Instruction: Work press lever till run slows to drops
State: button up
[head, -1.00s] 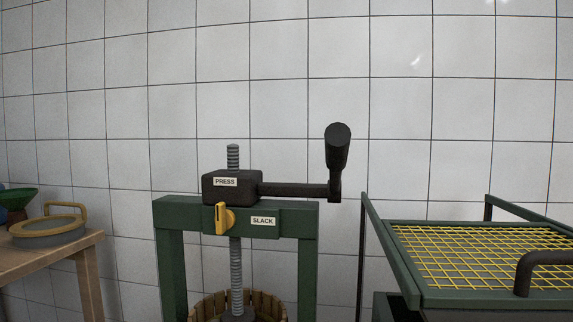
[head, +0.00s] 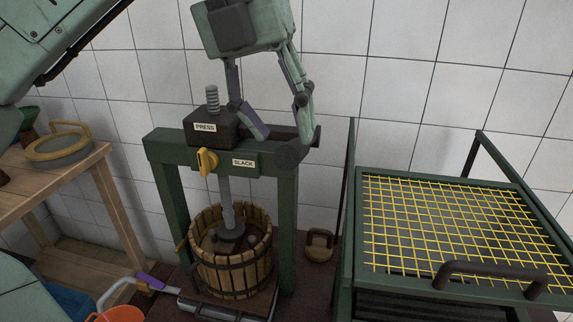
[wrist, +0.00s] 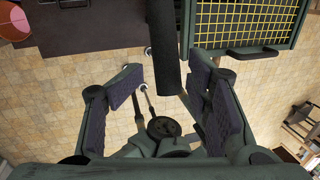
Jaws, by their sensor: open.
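The green press frame (head: 161,149) stands against the wall with a black head marked PRESS (head: 212,127) on its screw. The press lever (head: 307,134) reaches right from the head, and its dark grip (head: 290,154) points toward the camera. My gripper (head: 277,122) is open just above the lever, fingers pointing down. In the wrist view the dark grip (wrist: 163,45) lies between the open fingers (wrist: 164,85), with gaps at both sides. The slatted basket (head: 232,272) sits under the screw. A yellow catch (head: 207,162) is beside the SLACK label. No running liquid is visible.
A green rack with yellow mesh (head: 440,215) stands close at the right. A wooden table (head: 88,165) with a yellow-rimmed sieve (head: 58,146) is at the left. An orange bucket (head: 118,314) is partly in view at lower left.

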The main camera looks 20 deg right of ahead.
jog(key=w+a+x, duration=0.1)
jog(key=x, duration=0.9)
jog(key=shift+s+f+n+y, duration=0.2)
jog(key=shift+s+n+y, duration=0.1)
jog(key=shift+s+y, duration=0.1)
jog(key=shift+c, duration=0.5)
jog(key=shift+d, duration=0.15)
grip_shut()
jog(key=shift+w, duration=0.1)
